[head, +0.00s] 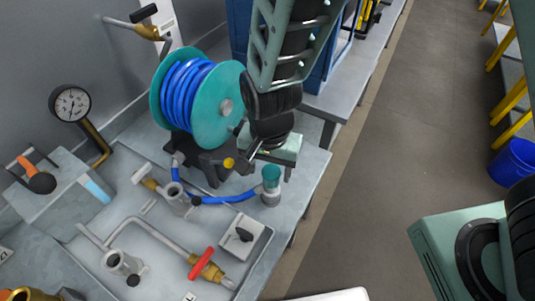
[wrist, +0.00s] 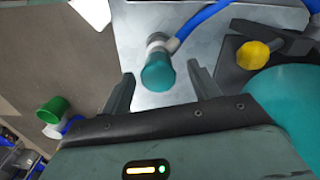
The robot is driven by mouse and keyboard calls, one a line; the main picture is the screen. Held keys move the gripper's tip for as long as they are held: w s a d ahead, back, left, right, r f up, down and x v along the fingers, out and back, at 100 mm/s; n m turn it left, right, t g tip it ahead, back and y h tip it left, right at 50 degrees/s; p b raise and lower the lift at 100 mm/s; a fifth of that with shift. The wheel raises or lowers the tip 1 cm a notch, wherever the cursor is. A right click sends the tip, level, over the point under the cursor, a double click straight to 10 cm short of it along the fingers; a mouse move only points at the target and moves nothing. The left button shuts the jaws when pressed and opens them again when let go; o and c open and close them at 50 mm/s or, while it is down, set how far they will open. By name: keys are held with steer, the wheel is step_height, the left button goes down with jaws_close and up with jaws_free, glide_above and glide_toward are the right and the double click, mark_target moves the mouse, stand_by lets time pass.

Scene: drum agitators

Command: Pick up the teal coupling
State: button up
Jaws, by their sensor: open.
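The teal coupling (head: 271,174) stands on the grey bench near its right edge in the head view, teal on top with a grey metal lower part. A blue hose runs to it from the left. In the wrist view the teal coupling (wrist: 158,72) lies just beyond and between the two fingertips of my gripper (wrist: 161,82), which is open and empty. The fingers do not visibly touch it. In the head view my gripper is mostly hidden behind my own arm, above the bench behind the coupling.
A teal reel (head: 215,115) of blue hose stands close behind and left, with a yellow knob (head: 229,163). A grey switch box (head: 243,236) and a red-handled valve (head: 201,263) sit in front. A gauge (head: 70,103) is at far left. Open floor lies right of the bench.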

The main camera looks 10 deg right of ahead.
steer(key=shift+w+d+f+p, duration=0.1)
steer(key=shift+f+p, duration=0.05)
steer(key=shift+f, duration=1.25)
steer(key=shift+d+f+p, duration=0.1)
steer(key=shift+f+p, duration=0.05)
steer(key=shift+f, duration=1.2)
steer(key=c, duration=1.2)
step_height(320, 180, up, 10)
steer(key=shift+f, duration=0.15)
steer(key=shift+r, duration=0.25)
